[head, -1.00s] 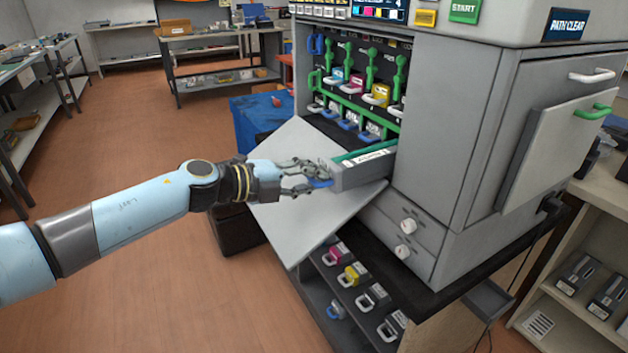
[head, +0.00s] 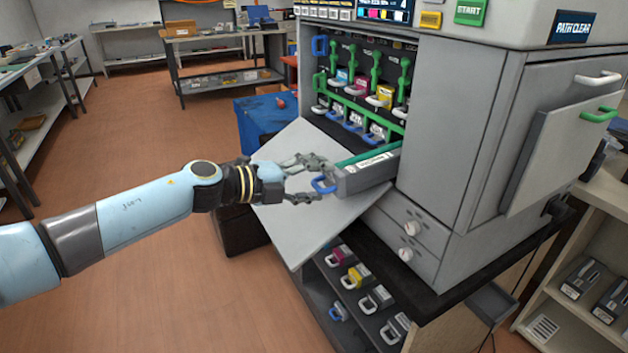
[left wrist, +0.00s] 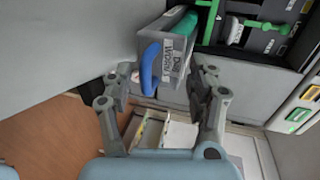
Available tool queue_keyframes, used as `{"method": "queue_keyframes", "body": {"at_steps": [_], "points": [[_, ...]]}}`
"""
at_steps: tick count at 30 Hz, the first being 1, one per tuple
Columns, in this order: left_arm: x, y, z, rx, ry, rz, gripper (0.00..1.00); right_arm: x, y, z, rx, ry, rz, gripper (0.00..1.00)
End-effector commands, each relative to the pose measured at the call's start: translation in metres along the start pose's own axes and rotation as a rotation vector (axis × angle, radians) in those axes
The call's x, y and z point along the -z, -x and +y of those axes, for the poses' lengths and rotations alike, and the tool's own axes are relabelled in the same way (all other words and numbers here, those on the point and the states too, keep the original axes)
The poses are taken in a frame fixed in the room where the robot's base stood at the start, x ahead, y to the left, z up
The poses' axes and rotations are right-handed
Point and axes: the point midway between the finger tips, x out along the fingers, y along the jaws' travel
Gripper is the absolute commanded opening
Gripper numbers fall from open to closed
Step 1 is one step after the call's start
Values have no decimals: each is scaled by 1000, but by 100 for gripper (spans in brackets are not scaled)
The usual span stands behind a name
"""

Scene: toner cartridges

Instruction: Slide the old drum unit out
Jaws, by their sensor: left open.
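The old drum unit (head: 368,172) is a grey box with a green top, a white label and a blue loop handle (head: 322,185) on its front end. It sticks partly out of the printer's open front, above the lowered door. My left gripper (head: 316,178) is open, its fingers on either side of the blue handle. In the left wrist view the drum unit (left wrist: 176,62) and its blue handle (left wrist: 150,68) lie ahead between the open fingers (left wrist: 166,90), with no clear grip. The drum's rear end is hidden inside the printer. My right gripper is not in view.
The lowered grey door (head: 300,215) spreads below the drum. Inside the printer are green levers (head: 377,68), colour cartridges and several lower blue or white handles. A shelf beneath holds several cartridges (head: 358,276). A blue-covered stand (head: 262,120) is behind the door.

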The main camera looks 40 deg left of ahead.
Motion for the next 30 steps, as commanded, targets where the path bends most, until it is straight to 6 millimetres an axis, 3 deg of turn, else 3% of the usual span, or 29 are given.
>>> {"method": "queue_keyframes", "body": {"at_steps": [17, 30], "points": [[0, 0, 0, 0, 0, 0, 58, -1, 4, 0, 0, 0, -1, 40], [0, 21, 0, -1, -2, 1, 58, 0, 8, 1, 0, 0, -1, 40]]}}
